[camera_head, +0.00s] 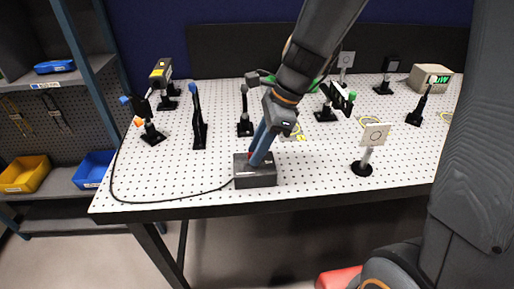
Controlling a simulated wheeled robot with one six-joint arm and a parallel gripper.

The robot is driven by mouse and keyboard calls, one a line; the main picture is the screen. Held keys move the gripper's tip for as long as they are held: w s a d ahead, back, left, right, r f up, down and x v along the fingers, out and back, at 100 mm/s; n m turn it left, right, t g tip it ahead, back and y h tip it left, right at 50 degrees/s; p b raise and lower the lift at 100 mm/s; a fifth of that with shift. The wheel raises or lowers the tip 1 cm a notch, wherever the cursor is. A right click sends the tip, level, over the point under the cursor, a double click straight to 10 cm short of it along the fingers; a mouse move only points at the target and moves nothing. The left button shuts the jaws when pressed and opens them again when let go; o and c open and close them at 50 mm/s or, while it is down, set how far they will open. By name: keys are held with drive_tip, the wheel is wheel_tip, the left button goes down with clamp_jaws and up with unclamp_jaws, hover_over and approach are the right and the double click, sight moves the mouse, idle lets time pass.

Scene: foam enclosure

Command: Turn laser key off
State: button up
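A dark grey box (255,178) sits at the front edge of the white perforated table, with a black cable running from its left side. A small red part (252,154) shows on top of it beside my fingers. My gripper (259,158) points down from above, its blue fingers at the top of the box. The fingers hide most of the box top, and no key can be made out. The fingers look close together, but whether they are shut on something cannot be told. A yellow and black device (160,72), perhaps the laser, stands at the back left.
Several black optic posts stand behind and beside my arm. A white square plate on a post (374,136) stands to the right of the box. A beige meter (431,77) is at the back right. The shelf (60,183) at left holds yellow and blue bins.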

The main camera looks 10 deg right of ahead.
clamp_jaws()
